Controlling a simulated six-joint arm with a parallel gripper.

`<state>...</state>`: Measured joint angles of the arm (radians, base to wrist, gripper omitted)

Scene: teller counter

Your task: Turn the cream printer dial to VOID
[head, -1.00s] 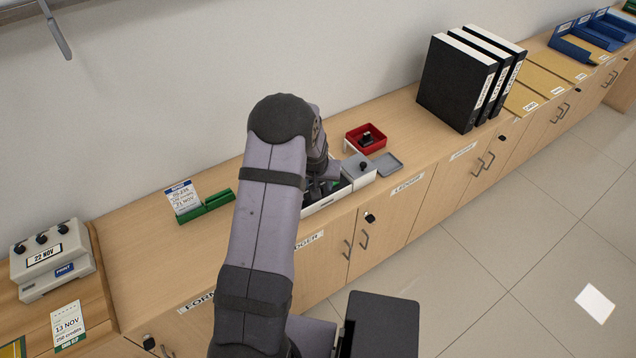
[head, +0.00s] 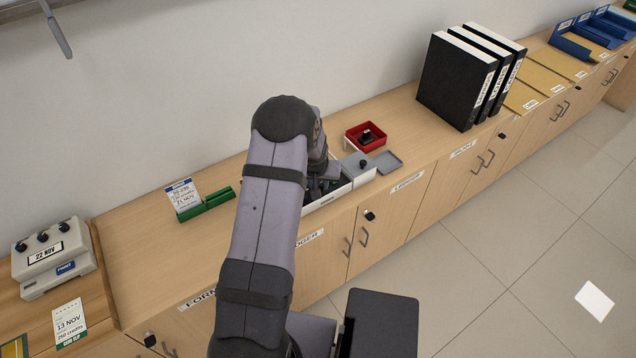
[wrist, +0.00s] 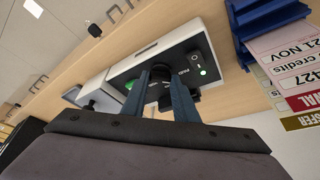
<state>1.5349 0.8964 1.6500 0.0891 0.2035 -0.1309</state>
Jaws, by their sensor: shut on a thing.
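The cream printer (wrist: 122,72) shows in the wrist view as a pale box with a dark top panel. Two green lights glow on the panel, one at each side of my fingers. My gripper (wrist: 158,76) is down at this panel, shut on a dark dial (wrist: 162,92) between its fingers. The dial's pointer and most of the printed marks are hidden or too small to read, so its setting cannot be told. In the head view my arm covers much of the printer (head: 335,194).
A grey box with a black knob (head: 361,166) adjoins the printer, near a red tray (head: 352,134). A green holder with a card (head: 207,203) stands left. A cream date device (head: 50,262) is at far left. Black binders (head: 455,85) stand right.

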